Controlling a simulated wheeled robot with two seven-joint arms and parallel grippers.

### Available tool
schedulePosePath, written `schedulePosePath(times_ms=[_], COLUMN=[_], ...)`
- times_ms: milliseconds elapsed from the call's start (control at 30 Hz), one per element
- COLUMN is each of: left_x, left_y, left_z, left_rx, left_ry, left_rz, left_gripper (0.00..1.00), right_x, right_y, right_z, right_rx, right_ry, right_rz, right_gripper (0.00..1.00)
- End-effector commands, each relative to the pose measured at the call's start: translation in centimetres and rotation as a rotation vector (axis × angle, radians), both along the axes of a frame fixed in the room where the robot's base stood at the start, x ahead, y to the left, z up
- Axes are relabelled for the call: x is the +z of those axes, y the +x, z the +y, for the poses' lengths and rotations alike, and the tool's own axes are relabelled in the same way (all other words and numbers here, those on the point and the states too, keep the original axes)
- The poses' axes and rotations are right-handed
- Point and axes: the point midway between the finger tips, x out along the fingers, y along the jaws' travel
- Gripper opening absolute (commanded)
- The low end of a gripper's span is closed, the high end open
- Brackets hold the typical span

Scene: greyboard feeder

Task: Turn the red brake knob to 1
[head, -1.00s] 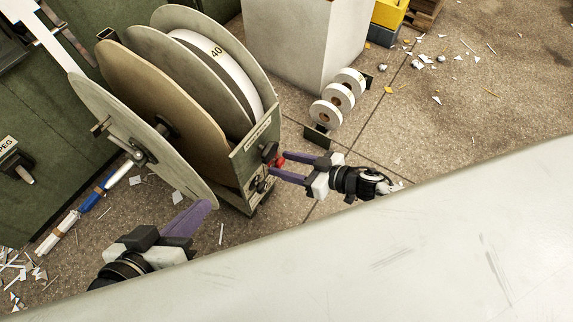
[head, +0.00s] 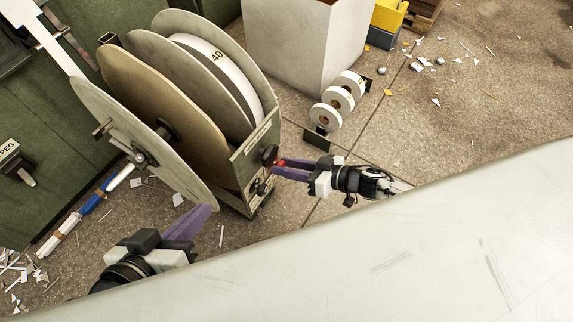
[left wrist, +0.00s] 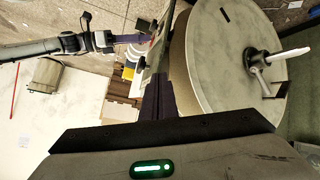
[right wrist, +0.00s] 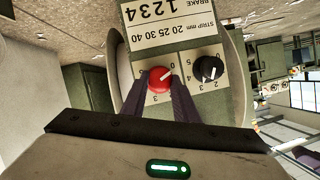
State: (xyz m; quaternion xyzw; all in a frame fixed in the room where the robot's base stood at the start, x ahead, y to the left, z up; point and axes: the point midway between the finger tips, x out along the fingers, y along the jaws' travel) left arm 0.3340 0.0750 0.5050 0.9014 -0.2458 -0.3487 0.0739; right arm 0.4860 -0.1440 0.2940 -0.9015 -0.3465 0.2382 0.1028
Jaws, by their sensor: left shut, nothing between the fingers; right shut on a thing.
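The red brake knob (right wrist: 160,80) sits on the panel (right wrist: 185,40) of the reel feeder, which appears upside down in the right wrist view. Its white pointer line slants up and right, toward a digit that looks like 0; a 3 shows below it. My right gripper (right wrist: 161,88) is shut on the knob, one finger at each side. In the head view, red shows between the purple fingers of my right gripper (head: 277,167). My left gripper (head: 207,211) is shut and empty, in front of the reel; its fingers also show in the left wrist view (left wrist: 157,85).
A black knob (right wrist: 208,68) sits close beside the red one. Large reel discs (head: 140,140) stand left of the panel. White rolls (head: 338,100) stand on the floor behind my right gripper. A pale surface (head: 430,240) fills the front right.

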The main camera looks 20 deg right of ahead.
Motion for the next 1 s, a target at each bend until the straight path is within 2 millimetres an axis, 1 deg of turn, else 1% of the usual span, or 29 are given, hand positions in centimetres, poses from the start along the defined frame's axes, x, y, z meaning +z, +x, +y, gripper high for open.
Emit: schedulePosePath(times_ms=[267, 367, 600, 800, 1000], left_x=[-1.1, -0.7, 0.9, 1.0, 1.0], left_y=[-0.1, 0.0, 0.1, 0.1, 0.1], left_z=[0.0, -0.2, -0.6, -0.7, -0.7], left_rx=[-0.001, 0.0, -0.001, -0.002, -0.003], left_ry=[0.0, -0.015, -0.052, -0.058, -0.061], left_rz=[0.015, 0.001, -0.036, -0.038, -0.039], left_gripper=[0.0, 0.0, 0.0, 0.0, 0.0], right_x=[-0.4, -0.4, -0.4, -0.5, -0.5], right_y=[0.2, 0.2, 0.3, 0.3, 0.2], right_z=[-0.3, -0.4, -0.4, -0.4, -0.4], right_rx=[0.001, 0.001, 0.0, 0.001, 0.0], right_ry=[0.19, 0.26, 0.405, 0.485, 0.531], right_rz=[0.15, 0.204, 0.317, 0.381, 0.415], right_gripper=[0.05, 0.05, 0.05, 0.05, 0.05])
